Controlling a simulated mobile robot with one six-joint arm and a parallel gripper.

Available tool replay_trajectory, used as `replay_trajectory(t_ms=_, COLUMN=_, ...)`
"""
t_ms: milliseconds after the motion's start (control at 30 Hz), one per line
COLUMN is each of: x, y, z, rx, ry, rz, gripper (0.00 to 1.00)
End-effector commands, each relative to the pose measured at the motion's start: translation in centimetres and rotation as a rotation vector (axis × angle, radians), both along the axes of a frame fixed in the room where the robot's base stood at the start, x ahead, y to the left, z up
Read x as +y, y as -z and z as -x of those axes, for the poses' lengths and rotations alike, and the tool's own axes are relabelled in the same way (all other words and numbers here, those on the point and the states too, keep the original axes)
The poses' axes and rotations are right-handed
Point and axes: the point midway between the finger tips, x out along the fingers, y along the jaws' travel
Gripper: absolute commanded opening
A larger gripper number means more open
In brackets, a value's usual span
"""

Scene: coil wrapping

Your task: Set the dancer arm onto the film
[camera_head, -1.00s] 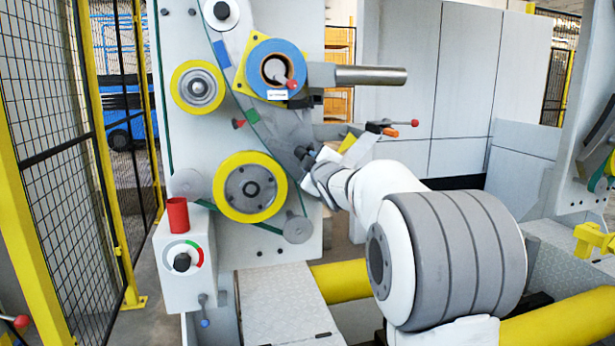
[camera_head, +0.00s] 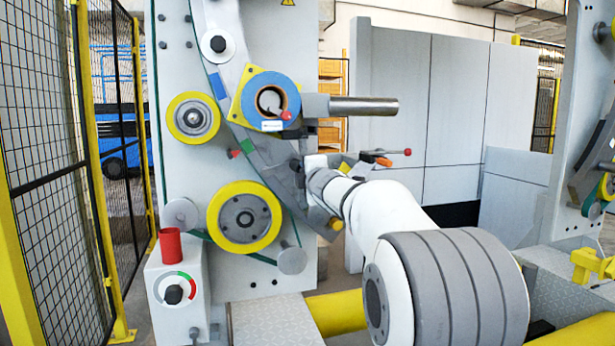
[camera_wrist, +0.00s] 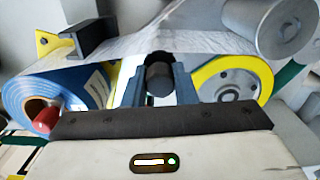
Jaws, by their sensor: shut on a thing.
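In the wrist view my gripper (camera_wrist: 158,90) is shut on a short dark cylindrical knob (camera_wrist: 159,78), which I take for the dancer arm's handle. The rest of the dancer arm cannot be told apart. A pale, shiny film sheet (camera_wrist: 190,42) stretches behind the jaws. I cannot tell whether the dancer arm touches it. The blue film roll (camera_wrist: 62,88) is left of the jaws and the large yellow roller (camera_wrist: 232,80) is right. In the head view my gripper (camera_head: 299,171) is partly hidden, below the blue roll (camera_head: 271,99) and above right of the yellow roller (camera_head: 244,216).
A grey bar (camera_head: 362,106) sticks out above my wrist. A control box (camera_head: 175,298) with a red cup (camera_head: 170,244) stands lower left. A mesh fence (camera_head: 45,150) bounds the left.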

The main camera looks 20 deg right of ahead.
Motion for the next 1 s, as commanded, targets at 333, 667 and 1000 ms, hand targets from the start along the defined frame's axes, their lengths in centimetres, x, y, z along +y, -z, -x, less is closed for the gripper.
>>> replay_trajectory(t_ms=333, x=0.08, y=-0.20, z=-0.01, rx=-0.002, ry=-0.001, rz=0.014, gripper=0.00)
replay_trajectory(t_ms=667, x=0.06, y=-0.22, z=0.00, rx=-0.002, ry=-0.001, rz=0.012, gripper=0.42)
replay_trajectory(t_ms=1000, x=-0.01, y=-0.18, z=0.25, rx=-0.002, ry=0.000, rz=0.012, gripper=0.47)
